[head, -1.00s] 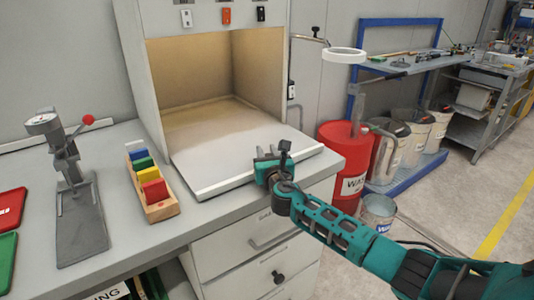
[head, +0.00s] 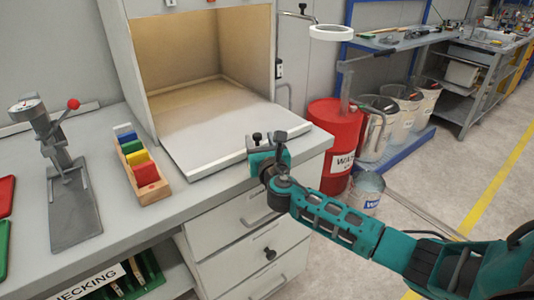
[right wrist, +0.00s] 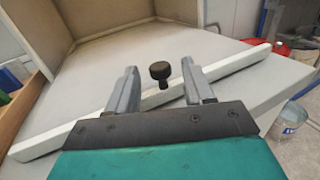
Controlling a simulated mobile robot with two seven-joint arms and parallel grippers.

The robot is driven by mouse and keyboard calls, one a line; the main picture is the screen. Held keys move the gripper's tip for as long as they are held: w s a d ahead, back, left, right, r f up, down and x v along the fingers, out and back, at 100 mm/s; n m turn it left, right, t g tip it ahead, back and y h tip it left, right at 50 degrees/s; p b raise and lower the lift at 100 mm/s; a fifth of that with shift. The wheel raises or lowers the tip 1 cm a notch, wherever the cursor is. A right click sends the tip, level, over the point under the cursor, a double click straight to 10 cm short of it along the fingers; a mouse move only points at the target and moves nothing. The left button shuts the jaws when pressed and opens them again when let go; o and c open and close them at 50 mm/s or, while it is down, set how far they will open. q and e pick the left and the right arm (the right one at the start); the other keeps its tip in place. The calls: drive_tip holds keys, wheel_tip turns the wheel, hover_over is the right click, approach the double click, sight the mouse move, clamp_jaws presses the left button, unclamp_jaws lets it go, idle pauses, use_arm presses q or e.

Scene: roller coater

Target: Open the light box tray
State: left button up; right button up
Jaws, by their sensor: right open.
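The light box (head: 128,60) stands on the bench with its front open and a tan inside. Its pale tray (head: 215,136) lies out in front of the opening, with a white bar (head: 208,168) along its front edge. My right gripper (head: 262,150) is at the right part of this bar. In the right wrist view a black knob (right wrist: 160,72) stands up at the white bar (right wrist: 90,128), between the two spread grey fingers (right wrist: 160,88). Gaps show on both sides of the knob, so the fingers look clear of it. My left gripper is not in view.
A wooden block with coloured plates (head: 150,180) and a grey dial stand (head: 72,200) are on the bench to the left. Drawers (head: 230,225) are below. A red drum (head: 333,140) and a bucket (head: 367,190) stand right of the bench.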

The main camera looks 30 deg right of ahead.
drive_tip(key=v, duration=0.7)
drive_tip(key=shift+s, duration=0.3)
drive_tip(key=s+a+f+m+g+y, duration=0.2)
drive_tip(key=s+a+f+m, duration=0.1)
drive_tip(key=s+f+m, duration=0.3)
drive_tip(key=s+a+f+m+g+y, duration=0.2)
drive_tip(key=s+a+f+m+g, duration=0.15)
drive_tip(key=f+m, duration=0.4)
drive_tip(key=s+a+f+m+y, duration=0.1)
drive_tip(key=s+a+f+m, duration=0.1)
drive_tip(key=s+m, duration=0.4)
drive_tip(key=s+a+f+m+g+y, duration=0.1)
drive_tip(key=s+a+f+m, duration=0.1)
drive_tip(key=s+f+m, duration=0.2)
drive_tip(key=s+m, duration=0.3)
drive_tip(key=m, duration=0.4)
drive_tip(key=shift+s+y, duration=0.15)
drive_tip(key=shift+y, duration=0.15)
drive_tip(key=shift+a, duration=0.15)
